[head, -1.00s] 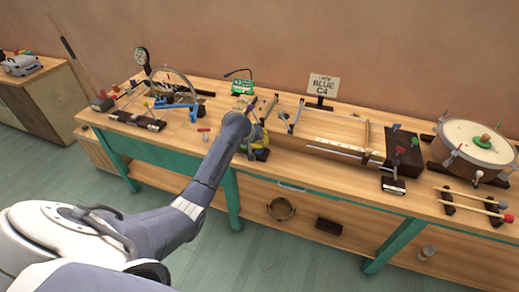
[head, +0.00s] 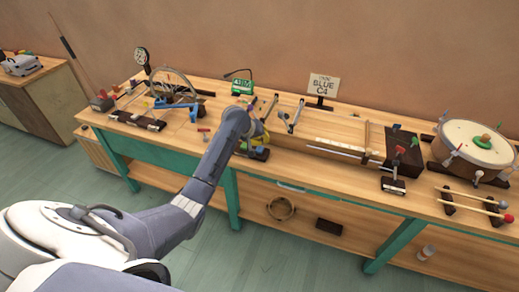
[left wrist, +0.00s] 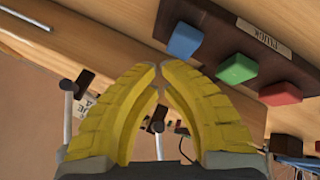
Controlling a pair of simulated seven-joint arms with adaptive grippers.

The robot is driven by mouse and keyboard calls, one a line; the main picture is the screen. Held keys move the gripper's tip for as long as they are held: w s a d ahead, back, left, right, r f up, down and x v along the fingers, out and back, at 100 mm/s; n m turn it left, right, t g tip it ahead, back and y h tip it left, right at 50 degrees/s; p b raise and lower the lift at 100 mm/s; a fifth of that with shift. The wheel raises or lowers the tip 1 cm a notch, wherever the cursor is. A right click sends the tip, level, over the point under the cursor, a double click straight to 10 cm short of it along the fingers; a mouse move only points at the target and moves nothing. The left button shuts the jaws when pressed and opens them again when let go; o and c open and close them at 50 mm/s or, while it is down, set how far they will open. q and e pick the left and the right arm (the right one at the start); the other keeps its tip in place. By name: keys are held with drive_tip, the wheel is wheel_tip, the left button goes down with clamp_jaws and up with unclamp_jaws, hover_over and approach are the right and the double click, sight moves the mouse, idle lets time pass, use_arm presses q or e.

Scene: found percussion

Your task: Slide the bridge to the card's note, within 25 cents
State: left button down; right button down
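The card (head: 323,86) stands at the back of the bench and reads BLUE C4. The long wooden string box (head: 335,133) lies in front of it, with a pale scale strip along its front edge. A thin upright bar (head: 367,135) crosses the box near its right end; I cannot tell whether it is the bridge. My left gripper (head: 264,139) is at the box's left end. In the left wrist view its yellow fingers (left wrist: 160,66) are nearly together at the tips, with nothing between them. Beside them are blue (left wrist: 185,41), green (left wrist: 237,69) and red (left wrist: 281,93) blocks on a dark base labelled PLUCK.
A small green display (head: 242,87) stands behind the gripper. Slim arms with dark ends (head: 297,115) rise over the box. A dark block with levers (head: 403,148), a drum (head: 478,142) and mallets (head: 475,203) are on the right. A hoop device (head: 172,88) is on the left.

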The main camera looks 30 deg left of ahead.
use_arm(q)
drive_tip(key=shift+r, duration=2.4)
idle(0.9)
